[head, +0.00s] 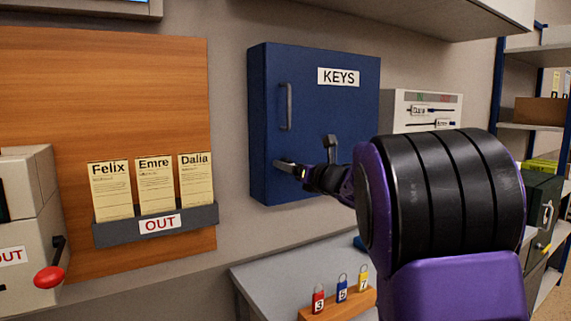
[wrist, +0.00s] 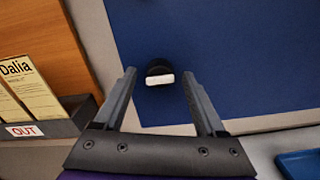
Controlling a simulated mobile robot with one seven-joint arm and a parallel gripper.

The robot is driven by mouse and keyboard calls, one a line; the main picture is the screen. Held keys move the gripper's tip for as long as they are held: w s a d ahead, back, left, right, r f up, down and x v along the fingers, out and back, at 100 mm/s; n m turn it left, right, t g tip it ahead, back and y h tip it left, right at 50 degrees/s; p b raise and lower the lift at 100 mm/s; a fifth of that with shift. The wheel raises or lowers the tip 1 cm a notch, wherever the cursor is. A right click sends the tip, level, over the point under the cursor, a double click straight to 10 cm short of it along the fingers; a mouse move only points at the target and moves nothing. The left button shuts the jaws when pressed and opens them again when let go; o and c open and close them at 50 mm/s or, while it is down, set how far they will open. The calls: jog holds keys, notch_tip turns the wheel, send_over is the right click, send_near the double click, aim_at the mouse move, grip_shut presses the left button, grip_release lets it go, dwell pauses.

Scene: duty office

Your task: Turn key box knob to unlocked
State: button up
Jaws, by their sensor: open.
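The blue key box (head: 300,100) with a "KEYS" label hangs on the wall in the head view, with a grey vertical bar handle on its left side. Its blue front also fills much of the wrist view (wrist: 245,55). The knob (wrist: 160,76), with a round black base and a pale bar lying about level, sits near the box's lower left corner. My gripper (wrist: 159,84) is open, one finger left and one right of the knob, with gaps visible on both sides. In the head view my gripper (head: 292,168) is at the box's lower front, and the arm hides the lower right part.
A wooden board (head: 105,100) with a grey "OUT" card rack (head: 180,221) is left of the box. A white panel (head: 422,106) is to its right. A table (head: 262,284) below bears a wooden stand with numbered padlocks. A shelf (head: 440,12) juts out above.

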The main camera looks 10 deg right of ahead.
jog(key=shift+w, duration=0.15)
grip_shut()
dwell(0.4)
jog(key=shift+m, duration=0.4)
jog(key=shift+r+m+p, duration=0.15)
jog(key=shift+m+p, duration=2.15)
jog(key=shift+m, duration=6.3)
